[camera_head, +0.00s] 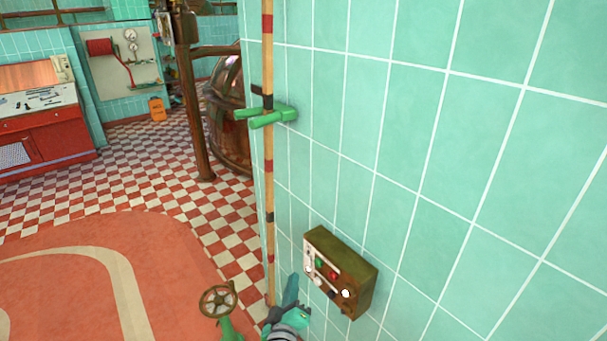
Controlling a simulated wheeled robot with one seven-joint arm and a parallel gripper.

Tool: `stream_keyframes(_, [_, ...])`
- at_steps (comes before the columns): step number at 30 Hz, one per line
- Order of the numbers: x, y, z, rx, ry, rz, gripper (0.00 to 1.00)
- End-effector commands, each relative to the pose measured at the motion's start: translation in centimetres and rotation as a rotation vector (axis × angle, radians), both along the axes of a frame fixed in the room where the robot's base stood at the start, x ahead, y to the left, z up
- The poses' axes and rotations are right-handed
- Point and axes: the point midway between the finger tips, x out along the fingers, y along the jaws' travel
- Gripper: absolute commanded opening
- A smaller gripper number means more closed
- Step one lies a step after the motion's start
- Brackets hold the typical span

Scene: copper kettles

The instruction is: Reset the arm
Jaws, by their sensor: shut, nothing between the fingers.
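My gripper (291,284) shows at the bottom middle of the head view, teal with a grey ringed wrist below it. Its fingers point upward and are shut with nothing between them. It is close to the left of a brown control box (345,272) on the tiled wall; I cannot tell the exact gap. The box has a green button, a red button and pale knobs on its face. The rest of my arm is mostly below the frame.
A striped wooden pole (268,190) stands by the wall in a green bracket (270,115). A brown handwheel (218,299) is left of my gripper. A copper vessel (232,120) stands behind the pole. A red cabinet (45,130) is far left; the checkered floor between is open.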

Motion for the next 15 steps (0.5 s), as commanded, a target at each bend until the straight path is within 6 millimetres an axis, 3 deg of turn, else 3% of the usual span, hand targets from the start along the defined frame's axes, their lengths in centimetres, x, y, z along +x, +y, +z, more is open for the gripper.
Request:
stream_keyframes(5, [-2.8, -0.1, -2.6, 0.036, 0.017, 0.018, 0.00])
stream_keyframes(15, [-14.3, -0.2, -9.1, 0.215, 0.054, 0.078, 0.00])
